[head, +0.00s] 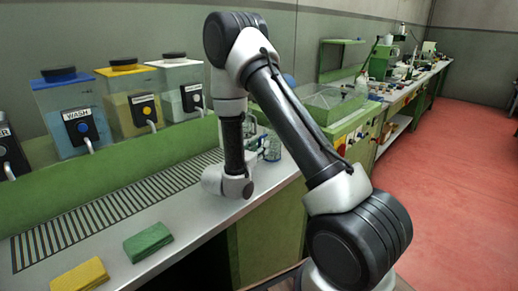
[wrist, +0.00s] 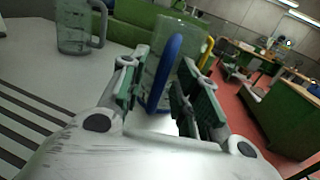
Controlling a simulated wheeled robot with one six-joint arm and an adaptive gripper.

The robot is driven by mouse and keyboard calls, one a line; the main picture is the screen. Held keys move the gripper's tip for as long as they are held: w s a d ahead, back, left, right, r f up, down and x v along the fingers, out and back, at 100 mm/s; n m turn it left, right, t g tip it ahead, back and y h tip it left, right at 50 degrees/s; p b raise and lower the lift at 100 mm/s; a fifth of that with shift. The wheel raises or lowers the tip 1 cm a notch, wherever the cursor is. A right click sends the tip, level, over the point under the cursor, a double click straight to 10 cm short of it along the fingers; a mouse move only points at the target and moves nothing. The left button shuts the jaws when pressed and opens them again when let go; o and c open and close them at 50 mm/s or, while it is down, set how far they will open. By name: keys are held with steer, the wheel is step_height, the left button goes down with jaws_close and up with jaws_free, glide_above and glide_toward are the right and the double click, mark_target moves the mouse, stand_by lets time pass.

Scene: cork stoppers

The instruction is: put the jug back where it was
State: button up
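A clear greenish glass jug with a blue handle (wrist: 168,62) stands upright ahead of my gripper in the wrist view. My gripper (wrist: 157,92) is open, with one finger on each side of the blue handle. Gaps show between the handle and the finger pads, so it does not look gripped. In the head view, glassware (head: 272,148) shows partly behind my arm. My fingers are hidden there, and I cannot tell which jug is which.
A striped grating (head: 110,212) runs along the pale worktop. Tanks with yellow (head: 132,105) and blue lids stand on the green ledge behind. Red floor (head: 440,190) is open at right.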

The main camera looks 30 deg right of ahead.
steer(key=shift+r, duration=0.15)
steer(key=v, duration=1.1)
steer(key=shift+s+a, duration=0.15)
steer(key=shift+a, duration=0.1)
steer(key=s+d+r+m+g+y, duration=0.3)
steer(key=s+d+r+m+g, duration=0.8)
steer(key=s+d+r+m, duration=0.25)
steer(key=s+a+r+m+t+y, duration=0.2)
steer(key=s+a+m+y, duration=0.1)
steer(key=s+m+y, duration=0.2)
steer(key=s+a+r+m+t+y, duration=0.2)
steer(key=s+a+m+t+y, duration=0.1)
steer(key=s+m+y, duration=0.3)
steer(key=shift+s+r+t+y, duration=0.3)
steer(key=shift+s+y, duration=0.2)
steer(key=shift+s, duration=0.7)
steer(key=shift+a, duration=0.15)
